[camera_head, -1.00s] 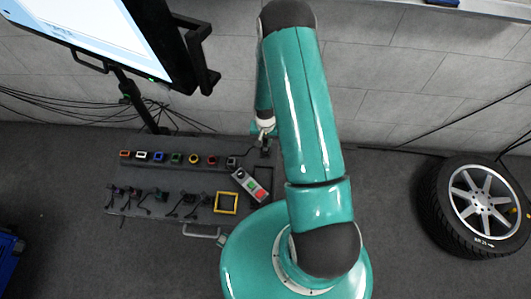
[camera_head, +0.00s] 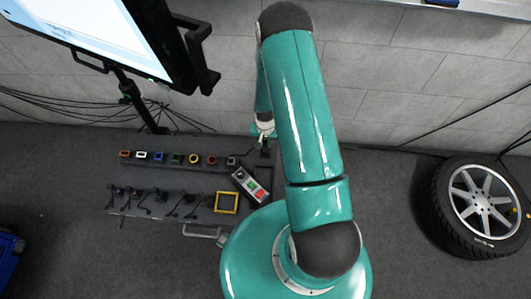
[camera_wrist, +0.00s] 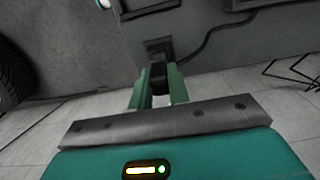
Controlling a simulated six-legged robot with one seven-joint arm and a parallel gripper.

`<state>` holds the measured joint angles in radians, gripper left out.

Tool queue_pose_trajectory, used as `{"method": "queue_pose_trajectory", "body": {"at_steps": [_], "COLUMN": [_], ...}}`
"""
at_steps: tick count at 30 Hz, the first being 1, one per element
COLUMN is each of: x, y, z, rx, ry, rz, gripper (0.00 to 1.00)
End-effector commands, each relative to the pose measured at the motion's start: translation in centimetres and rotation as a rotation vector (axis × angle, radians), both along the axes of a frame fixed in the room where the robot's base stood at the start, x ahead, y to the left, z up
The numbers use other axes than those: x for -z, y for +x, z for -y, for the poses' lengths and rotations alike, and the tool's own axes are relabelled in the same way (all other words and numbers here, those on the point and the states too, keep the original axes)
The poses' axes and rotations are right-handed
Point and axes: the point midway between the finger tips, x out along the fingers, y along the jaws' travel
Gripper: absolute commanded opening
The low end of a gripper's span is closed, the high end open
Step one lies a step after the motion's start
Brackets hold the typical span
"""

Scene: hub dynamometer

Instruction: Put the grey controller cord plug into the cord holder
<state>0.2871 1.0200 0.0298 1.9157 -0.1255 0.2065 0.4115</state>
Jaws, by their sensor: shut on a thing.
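In the wrist view my gripper (camera_wrist: 158,90) has its two green fingers closed on a dark plug (camera_wrist: 158,76). A thin cord runs from beside it up and to the right. A dark square piece (camera_wrist: 158,46) lies just beyond the plug; I cannot tell whether they touch. In the head view my gripper (camera_head: 264,140) is at the board's far right corner, partly hidden by my arm. The controller (camera_head: 251,183), with green and red buttons, lies tilted just below it. I cannot clearly make out which piece is the cord holder.
The grey board (camera_head: 180,170) carries a row of small coloured-rimmed sockets, several black plugs with cords, and a yellow frame (camera_head: 226,203). A screen on a stand (camera_head: 110,40) is at upper left. Loose cables lie along the wall.

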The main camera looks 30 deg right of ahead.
Motion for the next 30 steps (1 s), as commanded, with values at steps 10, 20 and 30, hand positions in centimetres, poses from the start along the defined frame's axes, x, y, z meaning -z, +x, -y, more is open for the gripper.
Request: {"method": "queue_pose_trajectory", "body": {"at_steps": [10, 20, 30], "x": [1.0, 1.6, 1.6], "y": [0.0, 0.0, 0.0], "z": [0.0, 0.0, 0.0], "rx": [0.000, 0.000, 0.000], "ry": [0.001, -0.001, 0.000], "rz": [-0.001, 0.001, 0.000], "gripper": [0.00, 0.00, 0.43]}}
